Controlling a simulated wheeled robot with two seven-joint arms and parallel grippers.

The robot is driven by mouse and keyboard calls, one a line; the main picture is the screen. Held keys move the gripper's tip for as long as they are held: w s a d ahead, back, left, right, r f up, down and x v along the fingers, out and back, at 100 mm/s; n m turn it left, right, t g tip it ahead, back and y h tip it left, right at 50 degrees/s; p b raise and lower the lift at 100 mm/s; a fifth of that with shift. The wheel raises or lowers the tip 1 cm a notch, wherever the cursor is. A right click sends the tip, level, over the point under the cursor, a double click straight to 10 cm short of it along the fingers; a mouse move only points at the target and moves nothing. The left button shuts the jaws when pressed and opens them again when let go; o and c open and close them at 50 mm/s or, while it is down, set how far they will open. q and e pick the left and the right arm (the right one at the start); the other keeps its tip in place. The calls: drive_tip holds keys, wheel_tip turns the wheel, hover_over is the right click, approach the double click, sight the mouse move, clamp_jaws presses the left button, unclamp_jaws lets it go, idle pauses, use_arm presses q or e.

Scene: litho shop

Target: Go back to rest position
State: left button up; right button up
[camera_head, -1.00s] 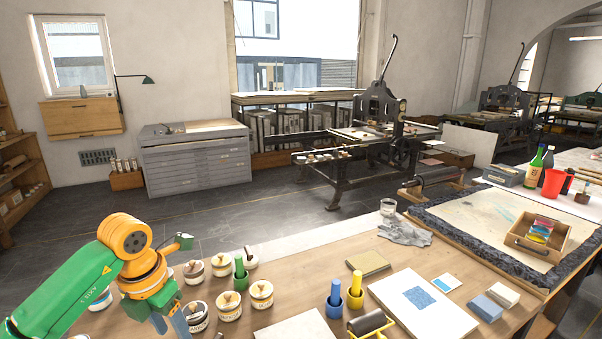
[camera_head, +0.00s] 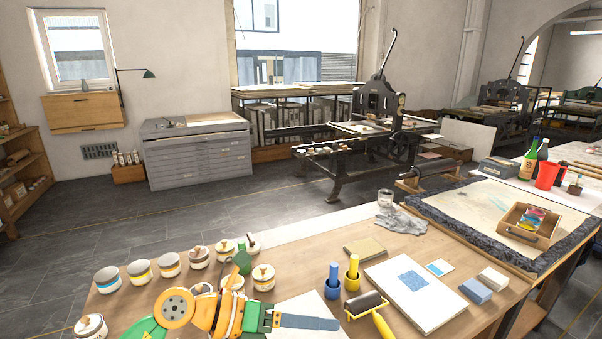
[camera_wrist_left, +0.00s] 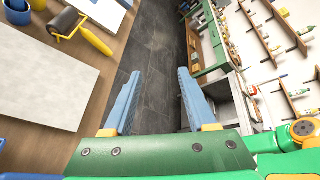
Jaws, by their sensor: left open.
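My left gripper (camera_head: 335,324) is low at the front edge of the worktable in the head view, pointing right, seen side-on with one blue-grey finger showing. In the left wrist view my left gripper (camera_wrist_left: 157,72) has its two blue fingers wide apart, with nothing between them and dark floor tiles beyond. My orange and green wrist hides part of the table's front and some jars. My right gripper is not in view.
The wooden worktable (camera_head: 300,247) carries several jars (camera_head: 263,278), a roller with a yellow handle (camera_head: 367,305), a white slab (camera_head: 415,293) and blue and yellow holders (camera_head: 352,273). A wooden tray (camera_head: 527,226) stands at the right. The floor (camera_head: 235,205) behind is clear.

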use_arm(q)
wheel_tip(320, 180, up, 9)
drive_tip(key=w+n+t+h, duration=0.2)
drive_tip(key=n+t+h, duration=0.3)
drive_tip(key=n+t, duration=0.55)
drive_tip(key=w+a+f+n+t+y, duration=0.25)
drive_tip(key=a+n+t+y, duration=0.55)
drive_tip(key=n, duration=0.6)
drive_tip(key=s+a+f+n+g+y, duration=0.2)
drive_tip(key=a+f+n+g+y, duration=0.3)
drive_tip(key=a+f+n+y, duration=0.65)
drive_tip(key=s+f+n+g+h, duration=0.1)
drive_tip(key=s+f+n+g, duration=0.3)
drive_tip(key=s+f+g, duration=1.25)
drive_tip(key=s+f+t+b, duration=0.2)
drive_tip(key=s+f, duration=0.1)
drive_tip(key=f, duration=0.7)
drive_tip(key=s+f+t+b, duration=0.15)
drive_tip(key=s+f, duration=0.25)
drive_tip(key=f, duration=0.7)
drive_tip(key=s+a+f+g+b, duration=0.1)
drive_tip(key=s+f+g+b, duration=0.1)
drive_tip(key=s+f, duration=1)
wheel_tip(320, 180, down, 2)
drive_tip(key=shift+s+f+m+b, duration=0.1)
drive_tip(key=shift+s+m+b, duration=0.15)
drive_tip(key=shift+m+b, duration=0.25)
